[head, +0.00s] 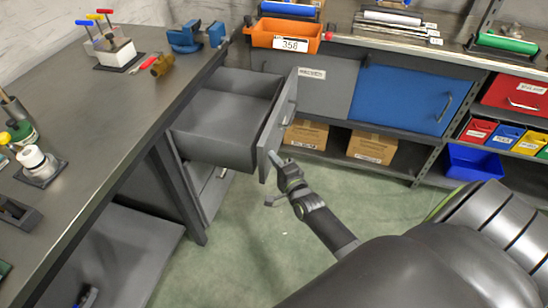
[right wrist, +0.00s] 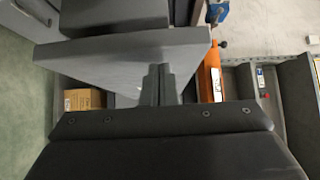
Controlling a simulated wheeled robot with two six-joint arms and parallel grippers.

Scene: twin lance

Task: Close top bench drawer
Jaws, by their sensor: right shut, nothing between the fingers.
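The grey top bench drawer (head: 215,120) stands pulled out from under the workbench (head: 110,110), and its inside looks empty. Its front panel (head: 278,125) faces right in the head view, with a handle on the outer face. My right gripper (head: 275,158) is shut and empty at the near, lower end of that panel's outer side. In the right wrist view its closed fingers (right wrist: 158,85) overlap a grey panel (right wrist: 120,55); whether they touch it I cannot tell. My left gripper is not in view.
A lower drawer (head: 210,190) sits beneath the open one. The green floor (head: 245,235) right of the drawers is clear.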

